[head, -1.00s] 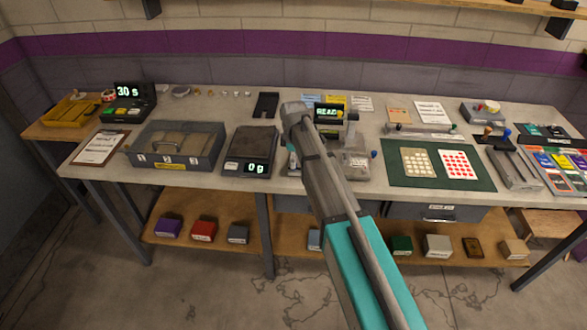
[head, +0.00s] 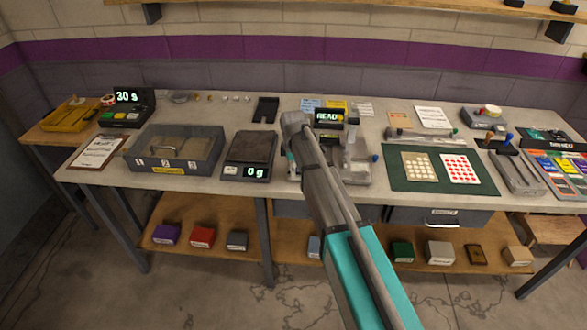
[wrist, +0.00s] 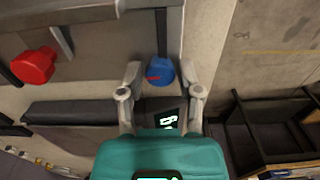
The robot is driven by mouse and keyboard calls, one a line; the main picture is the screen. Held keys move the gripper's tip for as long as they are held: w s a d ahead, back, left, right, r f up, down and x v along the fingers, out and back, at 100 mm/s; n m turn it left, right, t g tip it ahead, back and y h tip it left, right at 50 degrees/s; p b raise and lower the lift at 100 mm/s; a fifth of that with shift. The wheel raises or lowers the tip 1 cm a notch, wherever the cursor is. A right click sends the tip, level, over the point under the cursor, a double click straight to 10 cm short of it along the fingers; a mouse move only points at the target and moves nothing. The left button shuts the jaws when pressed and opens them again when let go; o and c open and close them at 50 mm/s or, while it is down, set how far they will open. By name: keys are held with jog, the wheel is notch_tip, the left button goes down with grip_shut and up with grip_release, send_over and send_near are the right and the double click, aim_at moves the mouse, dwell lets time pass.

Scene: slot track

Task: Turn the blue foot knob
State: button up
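The blue knob (wrist: 161,71) shows in the wrist view, with a red mark on its face. My gripper (wrist: 160,68) is open, with one finger on each side of the knob. Small gaps seem to show beside it, and contact is not clear. In the head view my arm hides most of the gripper, which is at the left side of the bench device (head: 357,160) with the lit display. A small blue knob also shows at that device's right end (head: 375,158); I cannot tell whether it is the same one.
A red knob (wrist: 33,66) is left of the blue one in the wrist view. A scale (head: 248,157) reading 0 g stands left of the device, and a grey tray (head: 174,166) is farther left. A green mat (head: 397,180) lies to the right.

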grip_shut()
jog(key=shift+m, duration=0.3)
jog(key=m, duration=0.8)
jog(key=shift+m, duration=0.4)
jog(key=m, duration=0.4)
jog(key=shift+m, duration=2.2)
